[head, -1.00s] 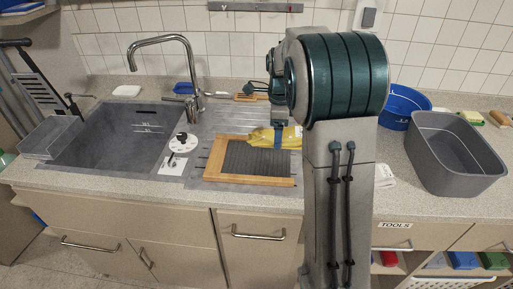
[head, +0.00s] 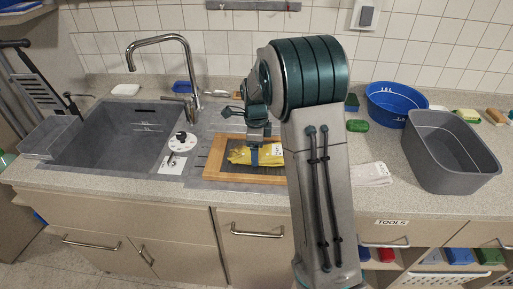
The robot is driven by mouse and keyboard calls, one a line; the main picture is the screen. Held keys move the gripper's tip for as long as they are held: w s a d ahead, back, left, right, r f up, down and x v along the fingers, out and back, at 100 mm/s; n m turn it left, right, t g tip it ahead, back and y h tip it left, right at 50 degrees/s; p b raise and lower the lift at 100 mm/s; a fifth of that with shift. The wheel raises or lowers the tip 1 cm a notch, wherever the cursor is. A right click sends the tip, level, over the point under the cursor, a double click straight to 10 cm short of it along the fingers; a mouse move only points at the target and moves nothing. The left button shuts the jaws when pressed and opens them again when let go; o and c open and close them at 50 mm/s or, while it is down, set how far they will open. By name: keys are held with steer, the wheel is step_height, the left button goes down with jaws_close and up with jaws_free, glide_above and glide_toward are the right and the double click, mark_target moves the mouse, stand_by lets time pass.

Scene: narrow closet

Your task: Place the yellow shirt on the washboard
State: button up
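The yellow shirt (head: 240,155) is a small crumpled bundle over the upper middle of the washboard. The washboard (head: 215,160) has a wooden frame and a dark ribbed middle, and lies on the grey drainboard right of the sink. My gripper (head: 255,159) points down at the shirt, with a blue finger in front of the cloth. It appears shut on the shirt, which has moved along with it. The second finger is hidden. The shirt looks to be at or just above the board's surface. My arm covers the washboard's right end.
The sink (head: 120,135) with its tall tap (head: 190,70) is at the left. A white round dial (head: 183,142) sits between sink and washboard. At the right are a blue bucket (head: 392,103), a grey tub (head: 450,150), a green object (head: 357,126) and a pale folded cloth (head: 371,173).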

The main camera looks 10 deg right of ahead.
steer(key=shift+f, duration=0.15)
steer(key=o, duration=1.1)
step_height(320, 180, up, 11)
steer(key=s+r+n+t, duration=0.1)
steer(key=s+r+n, duration=0.4)
steer(key=s+n, duration=0.65)
steer(key=shift+s+f+n+t+b, duration=0.1)
steer(key=shift+s+f+n+t, duration=0.45)
steer(key=shift+s+n, duration=1.7)
steer(key=shift+s+f+n+t+b, duration=0.1)
steer(key=shift+s+f+n, duration=0.85)
steer(key=shift+s, duration=2.3)
steer(key=shift+s+f+n+t+b, duration=0.1)
steer(key=shift+s+f+n+t, duration=0.35)
steer(key=shift+s+n, duration=1.85)
steer(key=shift+s+f+m, duration=0.1)
steer(key=shift+s+m, duration=0.35)
